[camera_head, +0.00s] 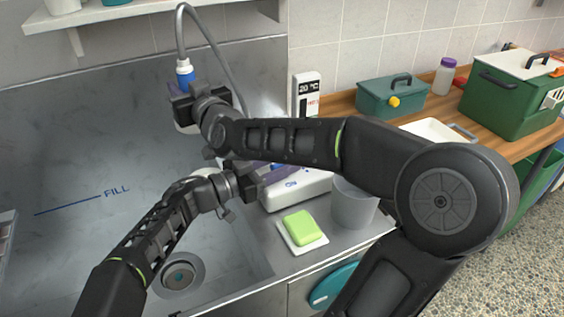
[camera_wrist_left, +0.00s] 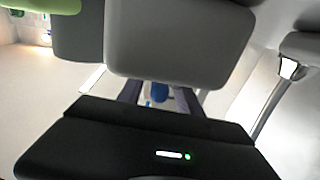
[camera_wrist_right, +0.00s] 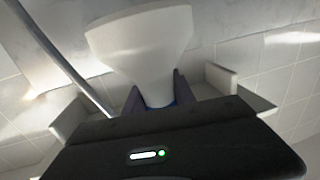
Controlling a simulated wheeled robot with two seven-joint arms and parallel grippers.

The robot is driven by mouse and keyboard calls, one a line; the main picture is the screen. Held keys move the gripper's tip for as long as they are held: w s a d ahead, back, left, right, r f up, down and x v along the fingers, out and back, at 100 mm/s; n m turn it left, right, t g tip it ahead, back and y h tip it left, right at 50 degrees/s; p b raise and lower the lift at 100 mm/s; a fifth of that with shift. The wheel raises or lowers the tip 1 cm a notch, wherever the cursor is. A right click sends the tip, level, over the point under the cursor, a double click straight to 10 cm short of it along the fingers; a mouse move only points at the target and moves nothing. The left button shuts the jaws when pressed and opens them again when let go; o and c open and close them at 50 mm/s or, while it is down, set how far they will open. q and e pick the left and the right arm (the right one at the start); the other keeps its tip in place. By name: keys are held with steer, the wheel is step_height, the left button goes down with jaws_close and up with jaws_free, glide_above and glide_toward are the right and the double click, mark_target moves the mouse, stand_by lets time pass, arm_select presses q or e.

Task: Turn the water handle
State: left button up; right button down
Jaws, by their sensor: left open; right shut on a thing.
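My right gripper (camera_head: 192,102) is shut on a white spray head (camera_head: 184,127) with a blue collar, at the end of a grey hose over the sink. The white flared head fills the space between its fingers in the right wrist view (camera_wrist_right: 145,45). My left gripper (camera_head: 262,177) is open, low beside a white box (camera_head: 300,190) with small blue lettering. A small blue thing (camera_wrist_left: 159,92) shows between its fingers in the left wrist view. I cannot tell whether it is the water handle, which I cannot clearly make out. My right arm hides part of this area.
A display (camera_head: 306,95) reads 20 °C. Green soap (camera_head: 301,228) lies on a white dish in front of the box, with a grey cup (camera_head: 353,205) to the right. The sink drain (camera_head: 178,276) is at lower left. Green boxes stand on the wooden counter (camera_head: 440,108).

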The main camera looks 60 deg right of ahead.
arm_select(q)
steer(key=shift+a, duration=0.1)
steer(key=v, duration=1.2)
steer(key=shift+f, duration=0.1)
steer(key=shift+c, duration=0.4)
